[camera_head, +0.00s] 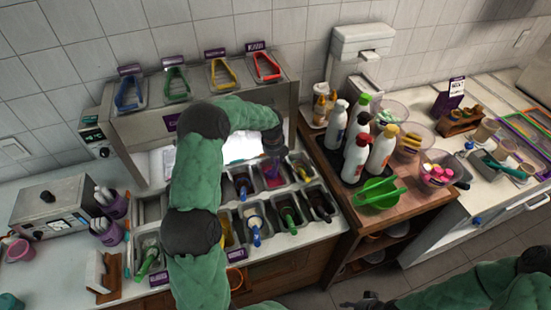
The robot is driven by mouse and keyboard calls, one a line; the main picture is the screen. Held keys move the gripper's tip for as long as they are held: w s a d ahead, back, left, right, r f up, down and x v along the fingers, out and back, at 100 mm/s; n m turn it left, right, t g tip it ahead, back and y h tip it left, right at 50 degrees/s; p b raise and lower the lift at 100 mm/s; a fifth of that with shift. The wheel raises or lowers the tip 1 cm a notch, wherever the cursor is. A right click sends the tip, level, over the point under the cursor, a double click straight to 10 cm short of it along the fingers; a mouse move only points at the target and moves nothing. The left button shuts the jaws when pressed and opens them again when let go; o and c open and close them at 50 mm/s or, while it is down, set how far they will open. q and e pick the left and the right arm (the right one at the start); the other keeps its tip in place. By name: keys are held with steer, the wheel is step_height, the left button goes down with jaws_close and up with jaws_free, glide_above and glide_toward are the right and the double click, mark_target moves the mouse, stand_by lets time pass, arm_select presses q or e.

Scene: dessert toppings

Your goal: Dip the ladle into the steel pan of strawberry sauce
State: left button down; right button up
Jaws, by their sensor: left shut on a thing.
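My left arm reaches up over the topping counter, and its dark gripper (272,158) points down over the back row of steel pans. It is shut on a slim, dark handle, likely the ladle's; the ladle's lower end is too small and covered to make out. Just below it is a steel pan with reddish-pink sauce (273,182), likely the strawberry sauce. I cannot tell whether the ladle touches the sauce. My right gripper (362,301) is low at the bottom edge, away from the pans; its fingers are too dark and small to judge.
Neighbouring pans hold utensils with blue, green and black handles. White squeeze bottles (356,157) and a green bowl (379,193) stand on the wooden counter to the right. Coloured handled tools (222,74) sit on the raised back ledge. A steel box (53,207) stands left.

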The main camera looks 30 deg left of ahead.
mark_target(276, 170)
arm_select(q)
steer(key=shift+f+b, duration=1)
steer(key=shift+f, duration=0.6)
steer(key=shift+w+a+r, duration=0.15)
steer(key=shift+a+r, duration=0.05)
steer(key=shift+w+a+f+p, duration=0.15)
steer(key=shift+w+a+p, duration=0.25)
steer(key=shift+w+a, duration=0.2)
steer(key=shift+a, duration=0.1)
steer(key=shift+s+f, duration=0.15)
steer(key=shift+s+d+f+t+y+b, duration=0.3)
steer(key=shift+s+d+f+y+b, duration=0.15)
steer(key=shift+b, duration=0.95)
steer(key=shift+s+d+f+t+y+b, duration=0.2)
steer(key=shift+d+f+t+y+b, duration=0.15)
steer(key=shift+b, duration=1.25)
steer(key=shift+s+d+f+t+y+b, duration=0.25)
steer(key=shift+d+t+y+b, duration=0.15)
steer(key=shift+b, duration=2.05)
steer(key=shift+r, duration=0.1)
